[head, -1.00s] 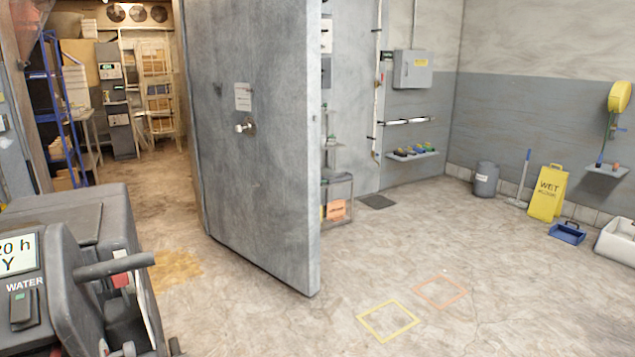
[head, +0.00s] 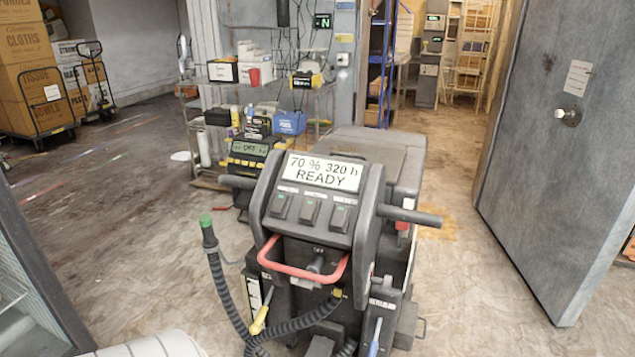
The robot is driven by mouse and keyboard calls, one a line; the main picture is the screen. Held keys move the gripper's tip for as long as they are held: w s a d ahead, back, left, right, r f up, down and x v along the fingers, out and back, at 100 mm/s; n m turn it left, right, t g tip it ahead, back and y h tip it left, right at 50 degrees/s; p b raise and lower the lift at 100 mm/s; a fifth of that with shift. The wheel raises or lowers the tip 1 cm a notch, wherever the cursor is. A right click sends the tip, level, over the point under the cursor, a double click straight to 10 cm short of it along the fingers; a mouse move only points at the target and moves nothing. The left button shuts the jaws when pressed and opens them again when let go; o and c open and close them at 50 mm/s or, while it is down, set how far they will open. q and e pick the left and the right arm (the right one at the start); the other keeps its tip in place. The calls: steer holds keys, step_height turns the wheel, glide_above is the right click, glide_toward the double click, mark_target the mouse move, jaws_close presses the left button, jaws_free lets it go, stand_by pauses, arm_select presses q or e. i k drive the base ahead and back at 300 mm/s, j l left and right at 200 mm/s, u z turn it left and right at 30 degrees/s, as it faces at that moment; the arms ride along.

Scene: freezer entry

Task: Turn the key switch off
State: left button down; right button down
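A dark grey floor-cleaning machine (head: 372,228) stands in the middle of the head view, its control panel facing me. Its lit display (head: 324,172) reads "70 % 320 h READY". Below the display are three dark rocker switches, the middle one (head: 310,211) flanked by one on each side. A red bar handle (head: 300,272) lies under the panel, with a small dark grey part (head: 316,264) near it. I cannot make out a key switch clearly or tell its position. Neither of my grippers is in view.
A ribbed hose (head: 228,300) with a green tip hangs at the machine's left. A wire shelf (head: 325,105) with bottles and boxes stands behind it. A big grey door (head: 560,170) stands open at right.

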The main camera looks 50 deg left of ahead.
mark_target(304, 284)
steer(key=u, duration=1.7)
